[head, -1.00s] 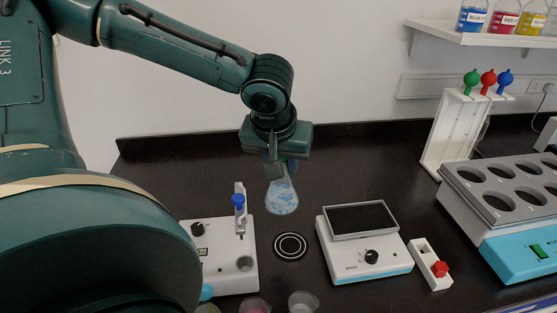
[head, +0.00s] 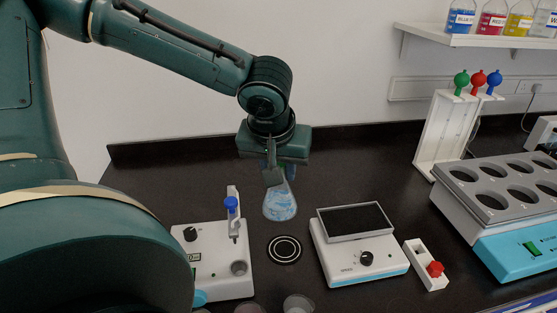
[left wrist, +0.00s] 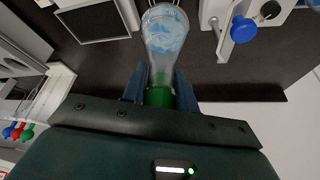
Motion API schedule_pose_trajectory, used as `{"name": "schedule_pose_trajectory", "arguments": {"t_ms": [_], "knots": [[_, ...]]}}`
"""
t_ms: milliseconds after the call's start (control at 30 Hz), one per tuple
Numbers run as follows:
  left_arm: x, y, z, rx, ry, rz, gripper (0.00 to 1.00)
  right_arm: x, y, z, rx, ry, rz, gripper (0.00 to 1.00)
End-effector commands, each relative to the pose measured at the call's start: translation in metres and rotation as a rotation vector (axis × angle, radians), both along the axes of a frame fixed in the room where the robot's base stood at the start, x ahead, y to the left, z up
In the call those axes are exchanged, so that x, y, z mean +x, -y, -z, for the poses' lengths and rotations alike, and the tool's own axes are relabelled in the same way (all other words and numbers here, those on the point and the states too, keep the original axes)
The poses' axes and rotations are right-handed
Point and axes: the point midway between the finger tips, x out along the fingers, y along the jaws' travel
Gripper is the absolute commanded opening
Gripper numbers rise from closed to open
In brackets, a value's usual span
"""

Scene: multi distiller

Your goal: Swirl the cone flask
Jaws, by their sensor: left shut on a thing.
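The cone flask (head: 280,204) is clear glass with pale blue and white contents. My left gripper (head: 279,174) is shut on its neck and holds it upright or nearly so, above the dark bench. In the left wrist view the flask (left wrist: 165,38) extends away from the fingers of my left gripper (left wrist: 160,90), with a green part at its neck between them. In the head view a round ring mark (head: 285,249) lies on the bench just below and in front of the flask. My right gripper is not in view.
A white device with a blue knob (head: 231,204) stands left of the ring mark. A white plate device (head: 357,222) stands right, beside a red-knobbed box (head: 435,269). A rack with holes (head: 497,187) is far right. Cups (head: 298,304) sit at the front edge.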

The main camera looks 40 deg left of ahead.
Motion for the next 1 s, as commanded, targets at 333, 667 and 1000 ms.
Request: {"name": "schedule_pose_trajectory", "arguments": {"t_ms": [333,667,1000], "knots": [[0.058,0.002,-0.004,-0.004,0.000,-0.010,0.00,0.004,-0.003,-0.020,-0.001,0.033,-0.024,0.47],[0.022,-0.036,-0.001,-0.001,0.004,0.000,0.00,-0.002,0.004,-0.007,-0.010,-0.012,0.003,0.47],[0.024,-0.036,0.000,0.001,0.001,-0.002,0.00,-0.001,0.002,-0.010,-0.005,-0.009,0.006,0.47]]}}
